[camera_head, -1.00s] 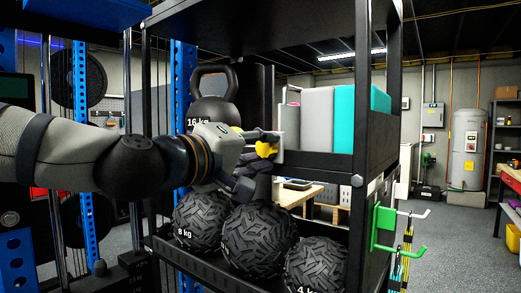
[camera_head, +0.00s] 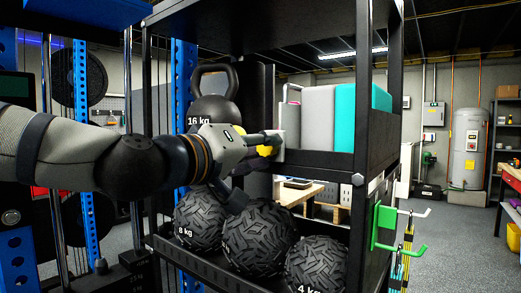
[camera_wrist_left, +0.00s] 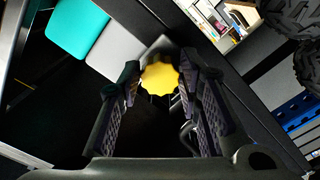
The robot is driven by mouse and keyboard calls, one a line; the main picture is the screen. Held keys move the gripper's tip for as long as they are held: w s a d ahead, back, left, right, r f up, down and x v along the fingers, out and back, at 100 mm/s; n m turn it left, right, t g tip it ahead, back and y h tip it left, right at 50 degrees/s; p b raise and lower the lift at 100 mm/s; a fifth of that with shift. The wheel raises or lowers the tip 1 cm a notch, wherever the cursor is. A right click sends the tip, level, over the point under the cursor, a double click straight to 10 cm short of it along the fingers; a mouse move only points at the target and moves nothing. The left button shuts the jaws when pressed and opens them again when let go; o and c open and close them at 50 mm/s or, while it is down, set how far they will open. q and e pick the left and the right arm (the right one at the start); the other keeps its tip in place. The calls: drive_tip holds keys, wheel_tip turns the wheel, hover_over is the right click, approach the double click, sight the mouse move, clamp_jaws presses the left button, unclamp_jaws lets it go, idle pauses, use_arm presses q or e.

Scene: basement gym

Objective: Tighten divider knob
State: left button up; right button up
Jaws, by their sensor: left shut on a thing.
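The yellow divider knob (camera_head: 265,150) sits at the front of the shelf, beside a light grey divider plate (camera_head: 284,135). My left gripper (camera_head: 264,143) reaches in from the left and is shut on the knob. In the left wrist view the lobed yellow knob (camera_wrist_left: 160,79) lies between the two ridged fingers (camera_wrist_left: 160,95) at their tips. The fingers hide part of the knob in the head view. My right gripper is in neither view.
Grey and teal blocks (camera_head: 361,117) stand on the shelf right of the divider. A 16 kg kettlebell (camera_head: 215,106) stands behind my left wrist. Several textured balls (camera_head: 258,236) fill the lower rack. A green hook bracket (camera_head: 384,226) juts from the rack's right side.

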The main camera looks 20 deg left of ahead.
use_arm(q)
drive_tip(key=shift+r, duration=0.1)
drive_tip(key=o, duration=1.1)
drive_tip(key=shift+o, duration=0.2)
drive_tip(key=v, duration=1.2)
